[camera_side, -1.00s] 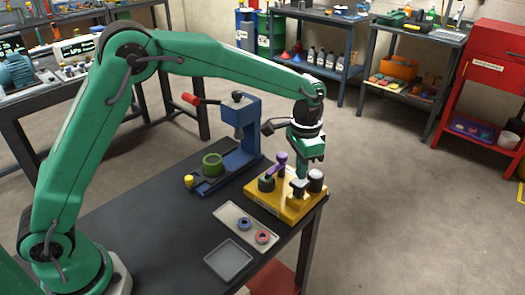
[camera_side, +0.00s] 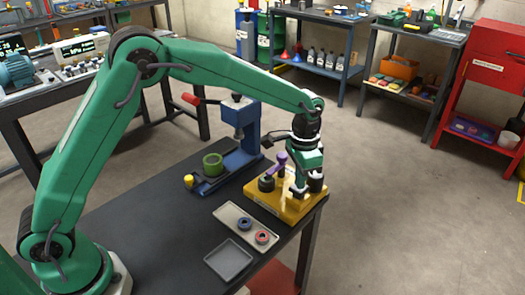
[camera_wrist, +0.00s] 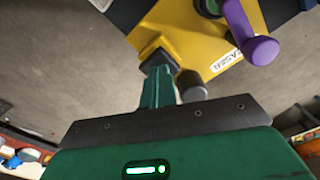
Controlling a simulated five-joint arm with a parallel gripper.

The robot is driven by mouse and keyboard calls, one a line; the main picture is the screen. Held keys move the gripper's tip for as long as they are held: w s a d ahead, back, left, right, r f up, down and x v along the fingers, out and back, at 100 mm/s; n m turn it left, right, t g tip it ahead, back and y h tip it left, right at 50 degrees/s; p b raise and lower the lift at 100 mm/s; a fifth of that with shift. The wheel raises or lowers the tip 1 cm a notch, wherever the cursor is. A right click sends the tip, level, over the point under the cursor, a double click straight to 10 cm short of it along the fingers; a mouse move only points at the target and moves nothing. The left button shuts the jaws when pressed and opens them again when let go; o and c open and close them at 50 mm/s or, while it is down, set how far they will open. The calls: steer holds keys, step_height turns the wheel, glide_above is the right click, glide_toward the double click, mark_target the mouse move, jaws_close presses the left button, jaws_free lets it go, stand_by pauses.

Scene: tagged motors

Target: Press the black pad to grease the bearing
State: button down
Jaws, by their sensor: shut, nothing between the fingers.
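The yellow greaser base (camera_side: 272,208) sits at the table's right corner; it also shows in the wrist view (camera_wrist: 190,30). The black pad (camera_wrist: 153,58) is on its edge nearest my gripper in the wrist view. My gripper (camera_wrist: 158,72) is shut, with its fingertips right over the pad and covering part of it. I cannot tell whether they touch it. In the side view my gripper (camera_side: 300,190) hides most of the pad. A dark round holder (camera_side: 266,184) stands on the base's left side. I cannot make out a bearing in it.
A purple lever (camera_side: 281,162) rises beside my gripper, and a black cylinder (camera_side: 316,184) stands close to its right. A tray (camera_side: 232,212) holds a blue ring (camera_side: 243,223) and a red ring (camera_side: 262,237). An empty grey tray (camera_side: 229,260) lies in front. A blue press (camera_side: 238,135) stands behind.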

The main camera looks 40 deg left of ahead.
steer(key=shift+f, duration=0.25)
steer(key=shift+r, duration=1.9)
steer(key=shift+f, duration=0.15)
steer(key=shift+f, duration=1.75)
steer(key=shift+r, duration=1.9)
steer(key=shift+f, duration=0.25)
